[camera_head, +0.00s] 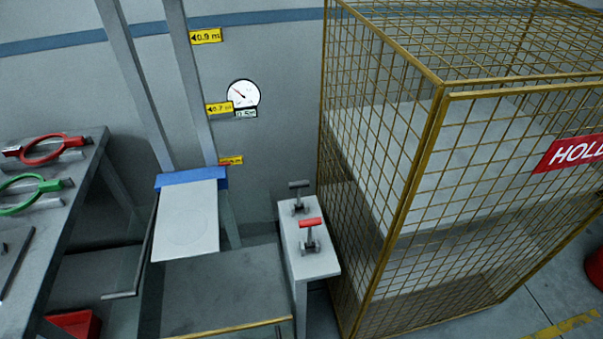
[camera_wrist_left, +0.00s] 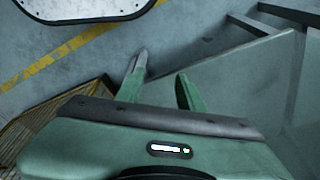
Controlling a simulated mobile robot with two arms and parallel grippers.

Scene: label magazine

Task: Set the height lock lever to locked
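Two T-handled levers stand on a narrow grey pedestal (camera_head: 310,262) in the head view. The nearer lever has a red handle (camera_head: 310,223); the farther lever has a dark grey handle (camera_head: 298,184). Both look roughly upright. I see no readable label that tells which is the height lock lever or its locked side. My left gripper (camera_wrist_left: 161,65) is open and empty in the left wrist view, with floor and a grey surface beyond it. Neither gripper shows in the head view, and neither lever shows in the left wrist view.
A yellow wire cage (camera_head: 437,90) stands close right of the pedestal. A white plate with a blue edge (camera_head: 187,220) is left of it, below posts with yellow height tags (camera_head: 206,36). A gauge (camera_head: 243,93) is on the wall. A bench (camera_head: 60,230) with tools is at left.

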